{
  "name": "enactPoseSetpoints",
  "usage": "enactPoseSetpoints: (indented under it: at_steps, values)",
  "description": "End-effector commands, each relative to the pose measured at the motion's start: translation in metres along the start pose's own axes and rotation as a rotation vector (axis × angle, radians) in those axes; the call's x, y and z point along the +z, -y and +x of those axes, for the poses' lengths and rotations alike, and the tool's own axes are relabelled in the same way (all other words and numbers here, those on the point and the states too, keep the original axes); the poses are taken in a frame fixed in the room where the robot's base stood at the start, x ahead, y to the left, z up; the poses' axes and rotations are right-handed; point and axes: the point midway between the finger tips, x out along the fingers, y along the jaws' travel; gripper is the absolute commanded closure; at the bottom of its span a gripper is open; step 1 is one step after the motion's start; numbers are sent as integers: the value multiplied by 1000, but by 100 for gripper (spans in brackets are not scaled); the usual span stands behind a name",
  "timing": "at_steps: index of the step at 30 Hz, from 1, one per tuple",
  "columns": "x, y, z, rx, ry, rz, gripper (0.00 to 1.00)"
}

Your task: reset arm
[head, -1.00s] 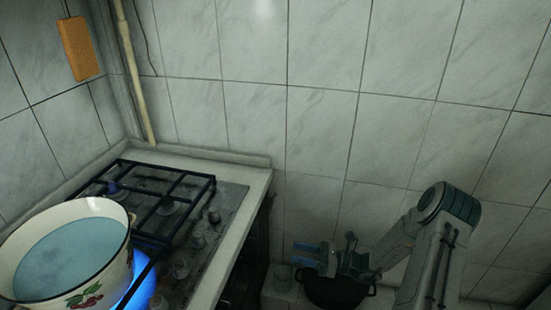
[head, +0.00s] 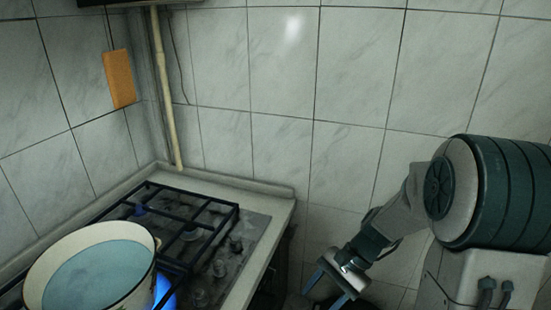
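My gripper (head: 336,281) is low in the head view, right of the stove, at the end of my bent arm. Two blue-grey finger parts show with a gap between them, and nothing is seen held there. The fingertips are near the bottom of the picture. A cream enamel pot (head: 42,268) with a dark rim, full of bluish liquid, stands on the stove at the lower left, well apart from my gripper.
The gas stove (head: 250,227) with black grates is at the left, and a blue flame (head: 164,292) burns beside the pot. Tiled walls close the corner behind. A pale pipe (head: 164,90) and an orange board (head: 119,79) are on the walls. A dark shape below my gripper is mostly cut off.

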Motion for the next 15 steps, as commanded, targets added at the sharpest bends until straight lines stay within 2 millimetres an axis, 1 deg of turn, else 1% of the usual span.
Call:
enactPoseSetpoints:
  at_steps: [1,3,15]
  values:
    - [11,-3,-8,31,-55,-58,47]
    - [22,-10,-17,75,-128,-136,47]
    - [76,-46,-72,293,-525,-574,47]
